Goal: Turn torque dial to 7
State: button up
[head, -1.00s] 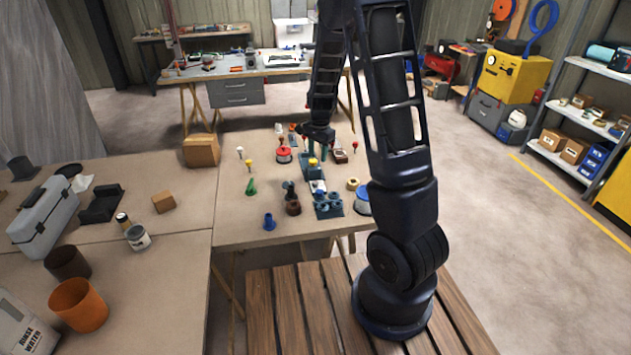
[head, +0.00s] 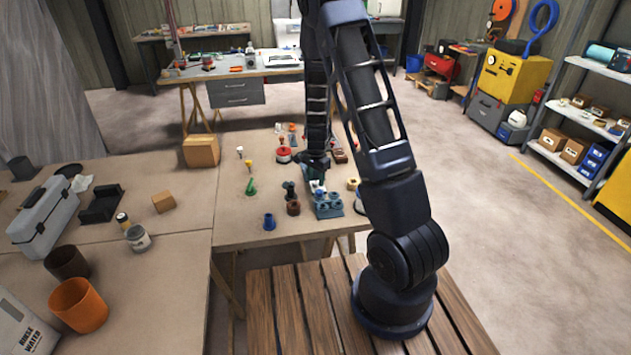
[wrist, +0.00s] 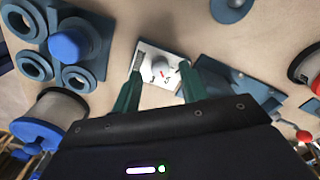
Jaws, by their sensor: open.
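The torque dial (wrist: 160,67) is a small pale knob with a red mark beside it. It sits on a white plate (wrist: 147,56) in the middle of the wrist view. The numbers on it are too small to read surely. My gripper (wrist: 161,75) has two green fingers, open, pointing at the plate with the dial between their tips in the picture. I cannot tell whether they touch it. In the head view my gripper (head: 315,176) is low over the workbench, and the arm hides much around it.
A blue block with round holes (head: 328,205) stands close by; it also fills the upper left of the wrist view (wrist: 80,42). A blue-lidded jar (wrist: 45,125) is at lower left there. A blue bracket (wrist: 240,88) and a red-knobbed lever (wrist: 303,136) lie right.

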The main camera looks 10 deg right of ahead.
jog(key=shift+f, duration=0.75)
grip_shut()
jog(key=shift+n, duration=0.3)
jog(key=n, duration=0.3)
jog(key=shift+n, duration=1.8)
